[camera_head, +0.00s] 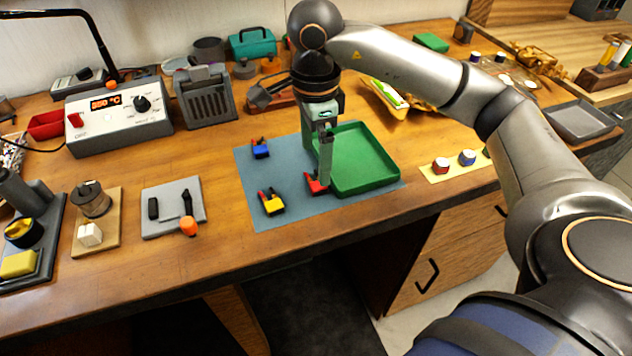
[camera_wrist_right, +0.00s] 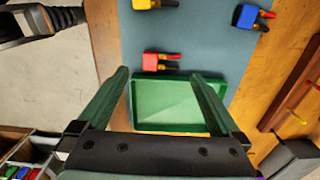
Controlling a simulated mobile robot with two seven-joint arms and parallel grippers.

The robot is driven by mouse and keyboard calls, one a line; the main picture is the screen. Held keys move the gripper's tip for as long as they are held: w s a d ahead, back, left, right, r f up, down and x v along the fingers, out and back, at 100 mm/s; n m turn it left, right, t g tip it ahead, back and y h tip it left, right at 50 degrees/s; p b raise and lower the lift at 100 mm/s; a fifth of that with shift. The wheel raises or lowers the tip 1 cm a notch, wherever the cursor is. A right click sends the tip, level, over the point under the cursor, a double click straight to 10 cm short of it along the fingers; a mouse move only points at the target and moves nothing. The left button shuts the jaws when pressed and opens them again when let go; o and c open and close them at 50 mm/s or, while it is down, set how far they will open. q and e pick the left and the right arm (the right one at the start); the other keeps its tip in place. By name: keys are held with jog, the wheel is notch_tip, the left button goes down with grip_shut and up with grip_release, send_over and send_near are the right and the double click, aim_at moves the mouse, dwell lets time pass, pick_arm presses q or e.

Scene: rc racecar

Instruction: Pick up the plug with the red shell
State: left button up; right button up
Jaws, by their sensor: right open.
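The plug with the red shell (camera_head: 314,184) lies on the blue-grey mat (camera_head: 258,177), beside the near-left corner of the green tray (camera_head: 363,160). A blue plug (camera_head: 260,149) and a yellow plug (camera_head: 271,204) lie to its left on the mat. My right gripper (camera_head: 318,165) points down over the red plug and partly covers it. In the right wrist view the fingers (camera_wrist_right: 160,76) are spread open and empty, with the red plug (camera_wrist_right: 152,62) in line between and just beyond the tips. Whether the fingers are at its height is unclear. My left gripper is not visible.
The empty green tray's wall stands close beside my right fingers. A grey box with an orange display (camera_head: 118,122) and a tool holder (camera_head: 205,97) stand at the back left. The mat's left part has free room.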

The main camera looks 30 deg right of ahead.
aim_at(315, 179)
notch_tip(315, 179, down, 5)
jog(key=shift+w+f, duration=0.1)
jog(key=shift+c, duration=0.2)
jog(key=c, duration=1.2)
